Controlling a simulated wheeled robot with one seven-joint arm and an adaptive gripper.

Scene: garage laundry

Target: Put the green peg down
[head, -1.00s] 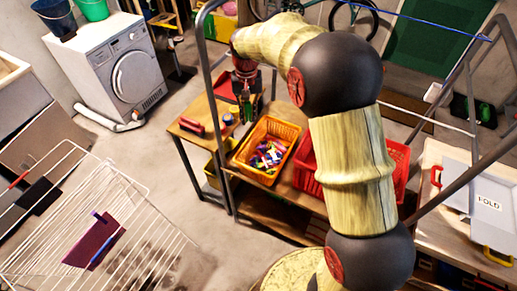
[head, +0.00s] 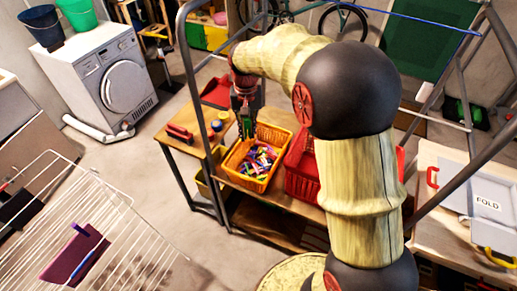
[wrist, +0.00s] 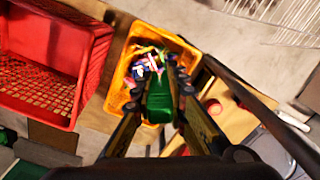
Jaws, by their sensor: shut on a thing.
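My gripper (head: 244,128) is shut on the green peg (wrist: 158,102), which lies between the two fingers in the wrist view. In the head view the gripper points down over the back left part of an orange-yellow basket (head: 264,186). The basket holds many coloured pegs (head: 259,158), and they also show beyond the fingertips in the wrist view (wrist: 147,64). The held peg appears above the basket, apart from the pile, but the exact height is hard to tell. The fingers and the peg hide part of the basket's inside.
A red basket (head: 302,182) stands directly right of the orange-yellow one on the wooden bench (head: 200,146). A red-handled item (head: 179,132) and small round containers (head: 220,120) lie to the left. A metal frame post (head: 203,110) rises close to the left of my gripper.

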